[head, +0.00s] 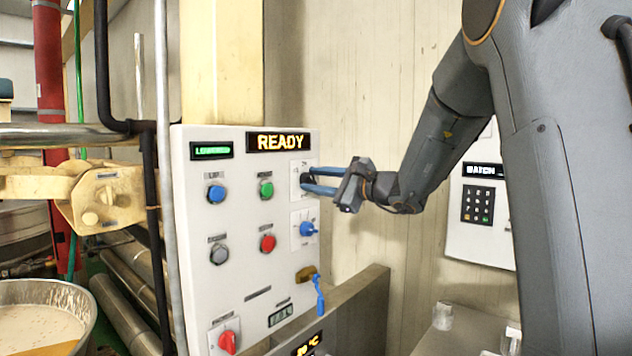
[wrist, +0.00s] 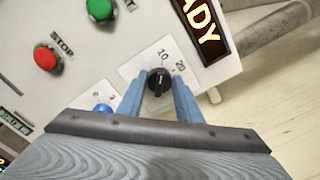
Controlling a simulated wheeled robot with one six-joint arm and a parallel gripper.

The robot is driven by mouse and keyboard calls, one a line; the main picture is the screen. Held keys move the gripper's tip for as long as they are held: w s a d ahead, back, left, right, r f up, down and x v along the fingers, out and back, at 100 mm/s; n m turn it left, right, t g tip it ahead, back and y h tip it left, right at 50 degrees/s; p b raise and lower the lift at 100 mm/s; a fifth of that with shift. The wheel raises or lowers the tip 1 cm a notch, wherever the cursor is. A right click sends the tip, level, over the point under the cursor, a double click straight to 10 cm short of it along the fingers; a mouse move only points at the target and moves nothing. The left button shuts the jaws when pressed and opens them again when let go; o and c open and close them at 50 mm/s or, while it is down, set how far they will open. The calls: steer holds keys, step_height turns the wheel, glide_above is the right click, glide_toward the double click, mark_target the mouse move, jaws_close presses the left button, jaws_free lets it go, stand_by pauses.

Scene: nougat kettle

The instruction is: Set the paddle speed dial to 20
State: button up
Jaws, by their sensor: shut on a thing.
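The paddle speed dial is a small black knob (wrist: 158,84) on a white plate, with the marks 10 and 20 printed beside it in the wrist view. In the head view the dial (head: 305,182) is at the upper right of the white panel, partly covered by the fingers. My gripper (head: 308,180) reaches it from the right with its two blue fingers. In the wrist view my gripper (wrist: 161,86) has one finger on each side of the knob and is shut on it. I cannot tell exactly which mark the knob's pointer faces.
The white panel (head: 240,250) carries a lit READY display (head: 281,142), a blue knob (head: 307,229) just below the dial, a red button (head: 268,243), a green button (head: 266,189) and a hanging blue key (head: 319,295). A keypad box (head: 480,225) is on the wall at right.

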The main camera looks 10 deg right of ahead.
steer(key=m+b, duration=0.1)
steer(key=m, duration=0.3)
steer(key=shift+r+m, duration=0.1)
steer(key=shift+m, duration=0.2)
steer(key=m, duration=0.4)
steer(key=shift+w+d+m+p, duration=0.1)
steer(key=shift+d+m+p, duration=0.05)
steer(key=shift+m+p, duration=0.25)
stand_by(0.3)
steer(key=o, duration=1)
